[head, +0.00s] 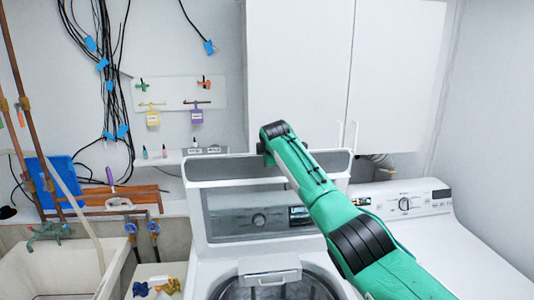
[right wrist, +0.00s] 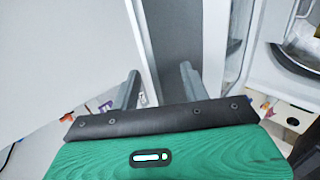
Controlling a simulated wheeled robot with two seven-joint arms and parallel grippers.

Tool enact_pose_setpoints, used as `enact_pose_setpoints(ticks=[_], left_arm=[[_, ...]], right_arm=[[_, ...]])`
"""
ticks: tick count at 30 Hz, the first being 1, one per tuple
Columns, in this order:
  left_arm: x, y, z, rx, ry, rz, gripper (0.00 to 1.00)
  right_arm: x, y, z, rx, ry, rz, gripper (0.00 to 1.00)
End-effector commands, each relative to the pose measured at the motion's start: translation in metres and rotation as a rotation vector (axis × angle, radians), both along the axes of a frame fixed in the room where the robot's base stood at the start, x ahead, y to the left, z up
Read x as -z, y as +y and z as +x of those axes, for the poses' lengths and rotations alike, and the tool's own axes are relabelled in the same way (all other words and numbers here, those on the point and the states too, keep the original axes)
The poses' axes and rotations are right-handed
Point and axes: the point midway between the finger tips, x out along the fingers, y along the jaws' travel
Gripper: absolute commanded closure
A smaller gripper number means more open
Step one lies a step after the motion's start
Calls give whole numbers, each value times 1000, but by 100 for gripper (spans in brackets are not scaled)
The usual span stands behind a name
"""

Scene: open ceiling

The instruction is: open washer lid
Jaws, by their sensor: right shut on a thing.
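The white washer (head: 196,280) stands in the lower middle of the head view. Its lid (head: 215,168) is raised, standing steeply in front of the control panel, and the panel's knob shows through its window. The round tub opening (head: 262,291) is uncovered below. My right gripper (head: 268,158) is at the lid's upper edge, its fingers mostly hidden by the arm in the head view. In the right wrist view, my right gripper (right wrist: 160,86) has its two grey fingers on either side of the lid's edge (right wrist: 148,50), shut on it. My left gripper is not in view.
A white dryer (head: 440,240) stands to the right, and white wall cabinets (head: 300,75) hang above. A utility sink (head: 60,270) is at the left.

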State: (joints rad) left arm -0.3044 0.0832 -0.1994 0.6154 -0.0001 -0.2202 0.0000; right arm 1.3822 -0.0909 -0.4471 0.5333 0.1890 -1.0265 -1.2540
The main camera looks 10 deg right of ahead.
Motion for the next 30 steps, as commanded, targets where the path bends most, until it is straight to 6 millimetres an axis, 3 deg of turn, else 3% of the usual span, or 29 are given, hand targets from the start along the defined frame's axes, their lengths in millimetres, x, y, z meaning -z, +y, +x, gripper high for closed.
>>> enact_pose_setpoints(ticks=[1,8,9,13,17,30], left_arm=[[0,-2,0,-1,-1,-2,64],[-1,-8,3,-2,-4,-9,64],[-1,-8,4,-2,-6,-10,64],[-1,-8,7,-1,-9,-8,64],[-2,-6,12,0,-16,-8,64],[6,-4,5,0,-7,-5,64]], right_arm=[[-8,-3,3,1,-25,0,95],[-13,-4,3,2,-32,-2,95],[-14,-4,4,2,-33,-2,52],[-14,-4,4,2,-32,-2,45],[-12,-4,3,2,-30,-2,50],[-13,-4,-2,1,-30,-1,50]])
